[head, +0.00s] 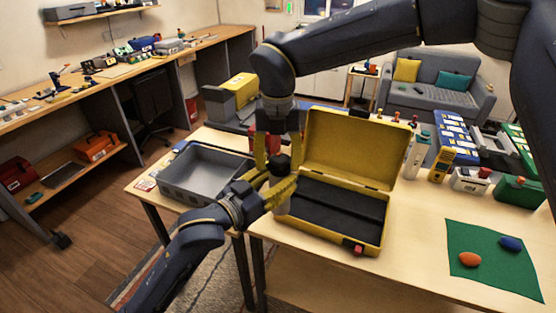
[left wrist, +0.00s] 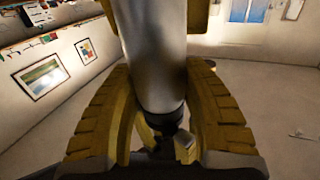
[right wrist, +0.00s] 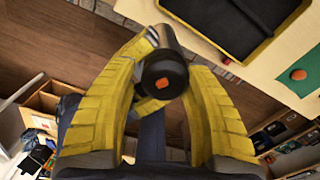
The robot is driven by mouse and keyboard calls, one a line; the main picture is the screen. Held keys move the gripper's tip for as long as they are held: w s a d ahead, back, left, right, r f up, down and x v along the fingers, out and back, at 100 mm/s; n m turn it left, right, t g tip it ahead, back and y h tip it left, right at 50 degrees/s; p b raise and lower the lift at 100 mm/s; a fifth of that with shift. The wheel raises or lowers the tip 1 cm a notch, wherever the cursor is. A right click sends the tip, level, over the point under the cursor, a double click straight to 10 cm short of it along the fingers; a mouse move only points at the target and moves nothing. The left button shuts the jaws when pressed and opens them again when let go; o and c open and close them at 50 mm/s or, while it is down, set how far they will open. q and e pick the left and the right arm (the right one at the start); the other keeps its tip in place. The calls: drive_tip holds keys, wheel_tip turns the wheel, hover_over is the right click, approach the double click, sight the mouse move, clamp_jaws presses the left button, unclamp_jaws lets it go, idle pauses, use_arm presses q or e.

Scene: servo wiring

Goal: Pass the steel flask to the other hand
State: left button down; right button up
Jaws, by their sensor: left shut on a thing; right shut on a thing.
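The steel flask (left wrist: 155,60) is a silver cylinder with a black end, held upright between both of my grippers. In the head view its black cap (head: 282,163) shows between the fingers, and a little of its body shows lower down. My left gripper (head: 282,188) is shut on the flask's body from the left. My right gripper (head: 268,160) reaches down from above and is shut around its capped end. In the right wrist view the black cap (right wrist: 165,75) with an orange square sits between the yellow fingers. Most of the body is hidden in the head view.
An open yellow case (head: 345,150) with dark foam stands right behind the grippers. A grey bin (head: 200,185) is on the left. A green mat (head: 490,262) with an orange and a blue piece lies at front right. Several boxes line the back right. The front middle of the table is clear.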

use_arm(q)
drive_tip(key=c, duration=0.6)
unclamp_jaws()
drive_tip(key=shift+c, duration=0.2)
drive_tip(key=shift+a, duration=0.1)
